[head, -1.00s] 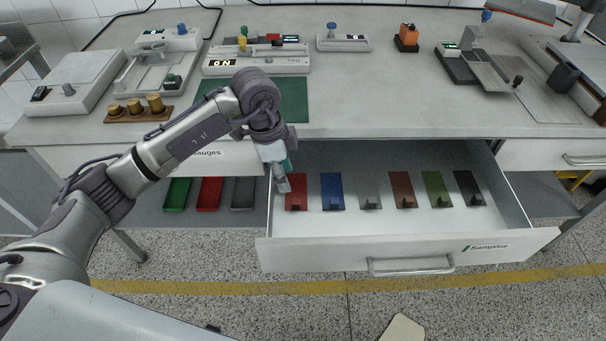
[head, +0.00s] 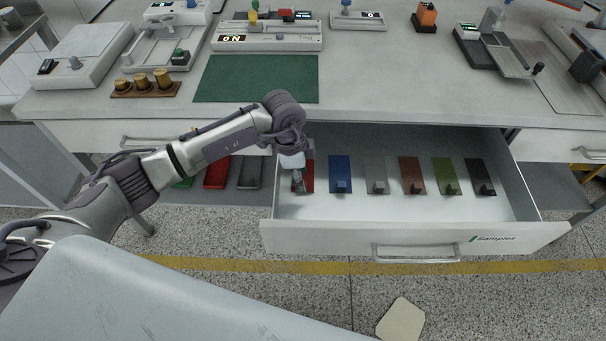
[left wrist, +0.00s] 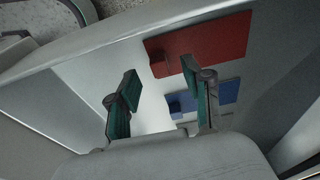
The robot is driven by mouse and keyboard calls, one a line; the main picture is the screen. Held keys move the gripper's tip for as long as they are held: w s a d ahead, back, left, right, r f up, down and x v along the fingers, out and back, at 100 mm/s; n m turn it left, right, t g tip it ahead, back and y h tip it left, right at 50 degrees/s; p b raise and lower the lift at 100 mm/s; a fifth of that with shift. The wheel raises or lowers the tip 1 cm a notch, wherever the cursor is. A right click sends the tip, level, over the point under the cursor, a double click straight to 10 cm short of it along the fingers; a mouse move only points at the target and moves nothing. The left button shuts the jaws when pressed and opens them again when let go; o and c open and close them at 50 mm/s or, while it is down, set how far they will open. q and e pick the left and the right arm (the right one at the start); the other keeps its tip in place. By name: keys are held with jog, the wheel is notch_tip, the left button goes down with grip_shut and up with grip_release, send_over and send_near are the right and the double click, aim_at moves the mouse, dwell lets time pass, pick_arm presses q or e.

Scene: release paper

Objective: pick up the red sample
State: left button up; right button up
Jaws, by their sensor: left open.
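The red sample (head: 308,176) is a flat red strip lying at the left end of the open drawer. It also shows in the left wrist view (left wrist: 212,40), with a small upright tab near its left edge. My left gripper (head: 299,188) is over the red sample in the head view and covers part of it. In the left wrist view its two fingers (left wrist: 160,85) are apart with nothing between them. The red tab stands just beyond the fingertips. My right gripper is not in view.
The blue sample (head: 340,172) lies right beside the red one, with grey, brown, green and black samples farther right. The drawer's front wall (head: 420,238) and left side wall are close to my gripper. Coloured trays (head: 216,172) sit on a shelf left of the drawer.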

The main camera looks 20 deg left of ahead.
pick_arm(q)
jog(key=shift+d+f, duration=0.2)
jog(key=shift+f, duration=1.1)
grip_shut()
jog(key=shift+r, duration=0.1)
